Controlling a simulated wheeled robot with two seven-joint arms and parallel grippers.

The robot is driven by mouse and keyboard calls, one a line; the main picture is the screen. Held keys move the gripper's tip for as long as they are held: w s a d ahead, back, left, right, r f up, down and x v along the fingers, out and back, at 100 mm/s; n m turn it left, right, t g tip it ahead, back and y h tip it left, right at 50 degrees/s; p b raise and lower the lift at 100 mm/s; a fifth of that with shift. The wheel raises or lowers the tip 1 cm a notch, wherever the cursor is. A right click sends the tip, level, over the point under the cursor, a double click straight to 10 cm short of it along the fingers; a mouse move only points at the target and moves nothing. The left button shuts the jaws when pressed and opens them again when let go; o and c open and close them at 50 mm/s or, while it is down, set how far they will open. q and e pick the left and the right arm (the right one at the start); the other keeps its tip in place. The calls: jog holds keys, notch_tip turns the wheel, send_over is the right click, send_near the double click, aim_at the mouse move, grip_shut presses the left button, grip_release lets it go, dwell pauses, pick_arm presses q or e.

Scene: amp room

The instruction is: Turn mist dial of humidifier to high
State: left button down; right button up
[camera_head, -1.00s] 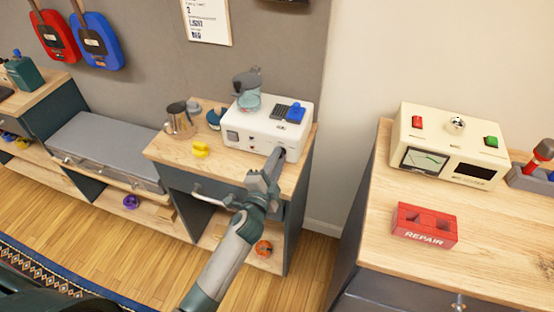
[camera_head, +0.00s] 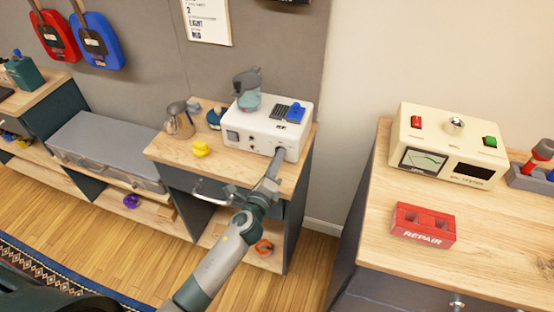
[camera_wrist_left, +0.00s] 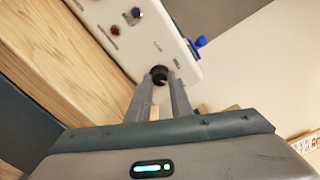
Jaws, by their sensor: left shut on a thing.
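The humidifier is a white box (camera_head: 265,128) on the wooden cabinet top, with a grey-teal piece standing on it and a blue part on top. Its front panel also shows in the left wrist view (camera_wrist_left: 125,30), tilted. A small black dial (camera_wrist_left: 159,73) sits on that panel, between the fingertips of my left gripper (camera_wrist_left: 160,82). The gripper is shut on the dial. In the head view my left gripper (camera_head: 279,156) reaches the right part of the box's front and hides the dial. The dial's setting cannot be read. My right gripper is not in view.
A metal pitcher (camera_head: 179,122) and a yellow object (camera_head: 201,149) stand left of the box on the cabinet (camera_head: 168,148). The right bench holds a cream meter box (camera_head: 448,145) and a red REPAIR block (camera_head: 423,225).

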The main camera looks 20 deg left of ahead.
pick_arm(q)
jog(key=shift+m, duration=0.5)
jog(key=c, duration=1.6)
grip_release()
